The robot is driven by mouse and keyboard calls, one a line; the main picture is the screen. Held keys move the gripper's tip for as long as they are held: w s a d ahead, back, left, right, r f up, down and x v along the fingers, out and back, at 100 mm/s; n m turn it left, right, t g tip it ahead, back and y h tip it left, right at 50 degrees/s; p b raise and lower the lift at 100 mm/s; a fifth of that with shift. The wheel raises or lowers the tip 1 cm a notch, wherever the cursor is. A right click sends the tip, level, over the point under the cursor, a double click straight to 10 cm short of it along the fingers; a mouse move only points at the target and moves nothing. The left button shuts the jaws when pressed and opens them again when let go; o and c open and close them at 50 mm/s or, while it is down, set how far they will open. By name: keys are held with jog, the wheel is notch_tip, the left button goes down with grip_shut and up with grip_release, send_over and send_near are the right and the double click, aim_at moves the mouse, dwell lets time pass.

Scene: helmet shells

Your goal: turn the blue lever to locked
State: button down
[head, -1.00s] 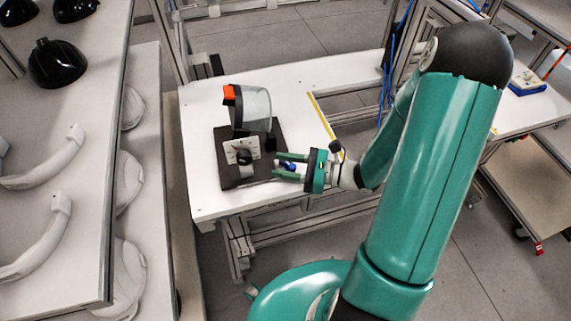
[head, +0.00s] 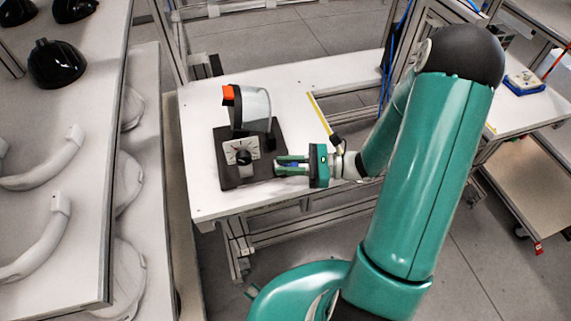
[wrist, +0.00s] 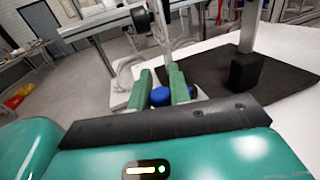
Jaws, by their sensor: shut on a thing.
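The blue lever (wrist: 160,96) shows as a rounded blue end between my gripper's two green fingers in the wrist view. Another bit of blue shows just right of the right finger. My gripper (head: 279,165) is shut on the lever, at the right edge of a dark base plate (head: 228,179) on the white table in the head view. There the fingers hide most of the lever, and I cannot read its angle. A white dial plate (head: 232,158) with a black knob stands on the base, left of my fingers.
A grey clear-fronted unit (head: 252,106) with an orange-red part stands at the back of the base plate. A yellow strip (head: 319,112) lies on the white table (head: 203,198). Black helmet shells (head: 57,64) sit on the left shelf. The table's front edge is close below my gripper.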

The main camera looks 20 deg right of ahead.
jog(key=n+g, duration=0.2)
jog(key=g, duration=0.1)
jog(key=d+n+g, duration=0.1)
jog(key=n+g, duration=0.1)
jog(key=g, duration=0.1)
jog(key=w+d+n+g, duration=0.1)
jog(key=n+g, duration=0.1)
jog(key=g, duration=0.2)
jog(key=n+g+h, duration=0.1)
jog(key=n+g, duration=0.1)
jog(key=w+n+g+h, duration=0.1)
jog(key=n+g, duration=0.1)
jog(key=g, duration=0.1)
jog(key=d+n+g+h, duration=0.1)
jog(key=n+g+h, duration=0.1)
jog(key=shift+w+g, duration=0.15)
jog(key=shift+g, duration=0.25)
jog(key=c, duration=1.3)
grip_release()
